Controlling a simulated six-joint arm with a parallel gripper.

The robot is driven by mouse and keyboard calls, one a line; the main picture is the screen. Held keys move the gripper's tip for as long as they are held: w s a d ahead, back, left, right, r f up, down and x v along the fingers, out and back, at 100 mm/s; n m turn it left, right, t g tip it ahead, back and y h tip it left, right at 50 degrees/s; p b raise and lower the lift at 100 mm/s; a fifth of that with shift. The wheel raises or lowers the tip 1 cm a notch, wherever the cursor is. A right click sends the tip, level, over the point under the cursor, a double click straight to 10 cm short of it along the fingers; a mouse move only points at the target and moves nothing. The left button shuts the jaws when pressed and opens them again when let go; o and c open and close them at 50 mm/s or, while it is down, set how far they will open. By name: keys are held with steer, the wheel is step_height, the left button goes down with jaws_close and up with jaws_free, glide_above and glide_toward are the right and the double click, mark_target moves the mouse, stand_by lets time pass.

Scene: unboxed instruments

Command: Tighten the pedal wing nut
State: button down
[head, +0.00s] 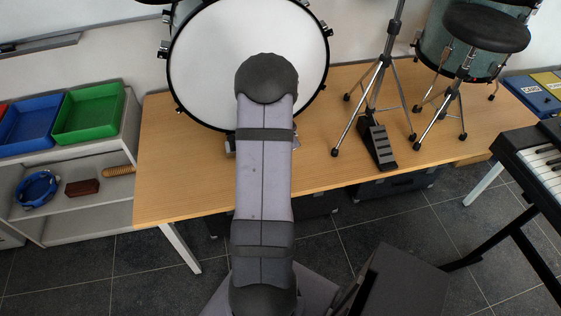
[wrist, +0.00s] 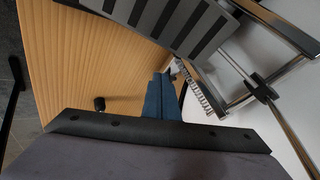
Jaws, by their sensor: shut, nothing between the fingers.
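In the wrist view, the pedal shows its grey footboard with black stripes (wrist: 180,22) at the top. A coil spring (wrist: 203,92) and metal frame stand to its right, with a rod carrying a black clamp (wrist: 262,88). My gripper (wrist: 163,78) has blue fingers that are shut and empty, their tips just below the footboard and left of the spring. I cannot tell whether they touch the pedal. I cannot make out the wing nut. In the head view, my arm hides the gripper and most of the pedal in front of the bass drum (head: 245,40).
The wooden table (head: 180,190) is clear to the left of my arm. A hi-hat stand with its pedal (head: 378,145) and a black stool (head: 486,27) stand to the right. Green (head: 88,115) and blue (head: 30,125) bins are at left, a keyboard (head: 540,160) at right.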

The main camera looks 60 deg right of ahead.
steer(key=s+a+b, duration=0.1)
steer(key=a, duration=0.1)
steer(key=s+a+b, duration=0.1)
steer(key=a, duration=0.2)
steer(key=a+b, duration=0.1)
steer(key=a, duration=0.2)
steer(key=shift+s+a, duration=0.15)
steer(key=shift+s, duration=0.25)
steer(key=w+a+r+n+t+y, duration=0.1)
steer(key=w+a+n+t+y, duration=0.15)
steer(key=w+a+n, duration=0.55)
steer(key=w+a+r+n+g+y, duration=0.1)
steer(key=a+n+y, duration=0.15)
steer(key=a, duration=0.75)
steer(key=w+a+r+n+y, duration=0.1)
steer(key=w+a+n, duration=0.15)
steer(key=a, duration=0.75)
steer(key=s+a+r+n+g, duration=0.2)
steer(key=s+a+n+g, duration=0.2)
steer(key=s+a+n, duration=0.8)
step_height(320, 180, up, 13)
steer(key=m+p, duration=0.1)
steer(key=p, duration=1.2)
steer(key=shift+w+a+r+m+y, duration=0.15)
steer(key=shift+w+a+m+y, duration=0.15)
steer(key=shift+w+a+y, duration=0.1)
